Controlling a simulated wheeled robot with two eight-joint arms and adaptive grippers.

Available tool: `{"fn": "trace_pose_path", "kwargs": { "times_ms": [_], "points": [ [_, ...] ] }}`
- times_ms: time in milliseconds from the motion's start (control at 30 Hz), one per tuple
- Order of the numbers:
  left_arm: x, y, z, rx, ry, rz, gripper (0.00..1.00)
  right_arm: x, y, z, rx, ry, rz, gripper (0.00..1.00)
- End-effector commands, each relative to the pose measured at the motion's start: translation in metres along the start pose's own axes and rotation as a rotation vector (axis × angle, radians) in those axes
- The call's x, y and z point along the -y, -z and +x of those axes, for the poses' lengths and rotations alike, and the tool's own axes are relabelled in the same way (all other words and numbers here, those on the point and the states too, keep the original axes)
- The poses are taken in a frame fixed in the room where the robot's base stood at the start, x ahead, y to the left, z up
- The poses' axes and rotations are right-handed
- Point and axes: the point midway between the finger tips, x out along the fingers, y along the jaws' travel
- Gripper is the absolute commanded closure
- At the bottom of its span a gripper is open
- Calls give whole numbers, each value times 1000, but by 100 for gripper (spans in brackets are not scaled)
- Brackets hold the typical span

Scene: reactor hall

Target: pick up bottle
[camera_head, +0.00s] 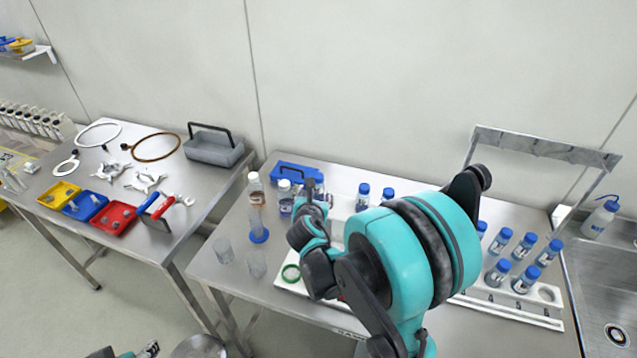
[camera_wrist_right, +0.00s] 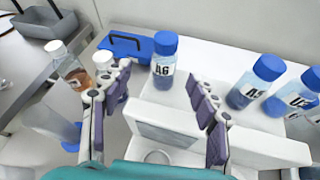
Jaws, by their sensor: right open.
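Several bottles with blue caps stand on the steel table. In the right wrist view, the bottle marked A6 (camera_wrist_right: 163,62) stands upright on a white surface, between and beyond my right gripper's two fingers (camera_wrist_right: 162,100). The fingers are spread apart, with nothing held. In the head view, my right gripper (camera_head: 318,197) is over the table, and I cannot clearly make out A6 there. Two more blue-capped bottles (camera_wrist_right: 257,82) (camera_wrist_right: 297,93) stand to the right of A6. My left gripper (camera_head: 148,350) barely shows at the bottom edge; its jaws cannot be made out.
A brown-liquid bottle (camera_head: 256,190) and a white-capped bottle (camera_head: 285,198) stand left of my gripper, near a blue case (camera_head: 297,172). Clear beakers (camera_head: 223,250) are at the front left. More blue-capped bottles (camera_head: 525,246) stand in a white rack at right, before the sink (camera_head: 605,290).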

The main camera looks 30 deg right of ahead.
Motion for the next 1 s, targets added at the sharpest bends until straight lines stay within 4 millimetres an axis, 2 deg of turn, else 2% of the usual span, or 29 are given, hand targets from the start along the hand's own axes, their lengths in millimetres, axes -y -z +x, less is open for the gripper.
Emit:
{"fn": "trace_pose_path", "kwargs": {
  "times_ms": [100,200,700,1000],
  "points": [
    [0,3,-4,0,0,0,45,-1,-3,10,30,2,-140,40],
    [0,2,-3,0,0,0,45,0,-3,20,38,5,-183,40],
    [0,-6,8,0,0,0,45,10,4,84,38,5,-184,40],
    [0,-6,8,0,0,0,45,10,3,90,37,4,-183,40]
  ]
}}
